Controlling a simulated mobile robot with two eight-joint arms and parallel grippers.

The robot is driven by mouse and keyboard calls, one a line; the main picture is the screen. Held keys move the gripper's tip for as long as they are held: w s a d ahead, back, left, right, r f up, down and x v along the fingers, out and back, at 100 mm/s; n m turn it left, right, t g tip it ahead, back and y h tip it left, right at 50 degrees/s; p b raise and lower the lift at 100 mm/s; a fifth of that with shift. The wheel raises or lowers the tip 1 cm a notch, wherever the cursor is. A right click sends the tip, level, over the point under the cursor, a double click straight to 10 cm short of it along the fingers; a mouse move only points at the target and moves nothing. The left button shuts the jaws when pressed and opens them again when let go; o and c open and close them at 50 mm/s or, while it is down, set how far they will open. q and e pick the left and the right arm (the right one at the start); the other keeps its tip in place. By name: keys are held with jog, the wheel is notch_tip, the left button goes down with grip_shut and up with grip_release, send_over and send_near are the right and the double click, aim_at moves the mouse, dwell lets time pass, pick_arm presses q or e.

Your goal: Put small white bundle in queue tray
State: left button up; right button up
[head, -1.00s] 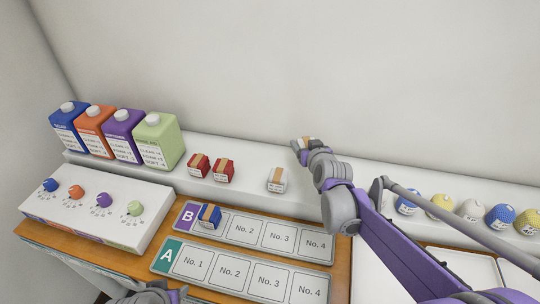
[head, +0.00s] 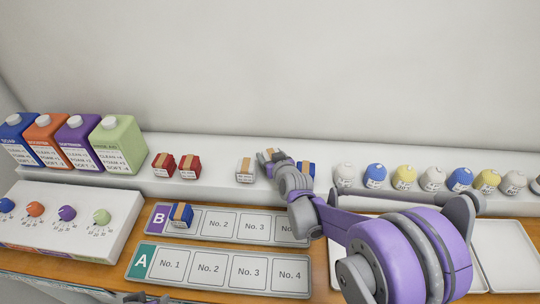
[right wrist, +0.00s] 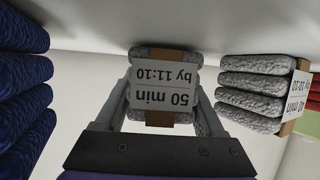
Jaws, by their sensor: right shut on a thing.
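My right gripper (head: 268,161) is shut on a small white bundle (head: 266,153) with a brown band, at the white shelf. In the right wrist view the bundle (right wrist: 165,92) sits between the fingers, its label reading upside down "50 min by 11:10". I cannot tell whether it touches the shelf. A second white bundle (head: 245,172) stands just left of it. Two grey trays lie in front: B (head: 247,214) with a blue bundle (head: 181,215) on its first space, and A (head: 220,289), empty. My left gripper (head: 148,298) barely shows at the bottom edge.
Two red bundles (head: 189,167) stand left on the shelf (head: 215,155), and a blue one (head: 306,170) right of my gripper. Several bottles (head: 123,145) and a knob panel (head: 70,223) are at left. Several balls (head: 403,177) line the shelf at right, above white trays (head: 492,243).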

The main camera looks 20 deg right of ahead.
jog(key=shift+f, duration=0.2)
jog(key=o, duration=1.1)
jog(key=shift+r, duration=0.1)
